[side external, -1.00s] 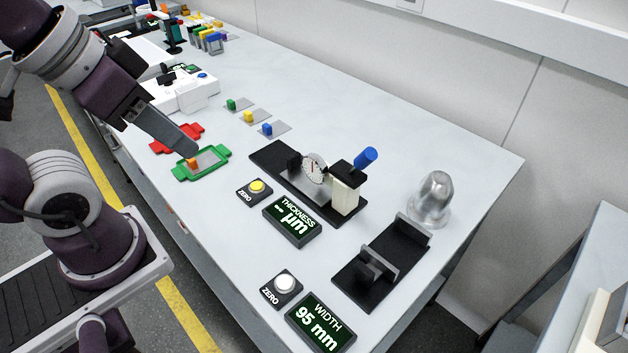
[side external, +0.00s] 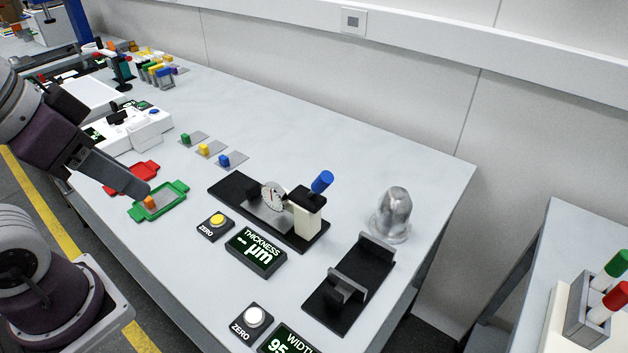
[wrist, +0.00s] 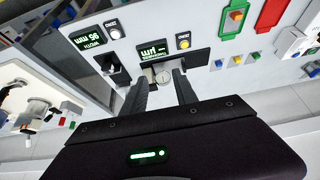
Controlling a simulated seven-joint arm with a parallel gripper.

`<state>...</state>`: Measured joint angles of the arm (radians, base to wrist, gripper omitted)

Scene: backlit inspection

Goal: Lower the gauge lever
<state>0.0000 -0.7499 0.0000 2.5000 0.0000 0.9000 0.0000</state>
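The gauge stands on a black base (side external: 230,190) with a round dial (side external: 273,197). The dial also shows in the wrist view (wrist: 163,77), beyond and between my fingers; I cannot make out the lever there. My gripper (wrist: 158,76) is open and empty, its two fingers apart. In the side view, my gripper (side external: 143,191) is near the green tray, left of the gauge and apart from the lever.
A green tray (side external: 179,187) with an orange block and a red tray (side external: 147,168) lie left of the gauge. The thickness display (side external: 257,252) and yellow zero button (side external: 217,220) stand in front. A metal dome (side external: 391,214) and width fixture (side external: 325,300) are to the right.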

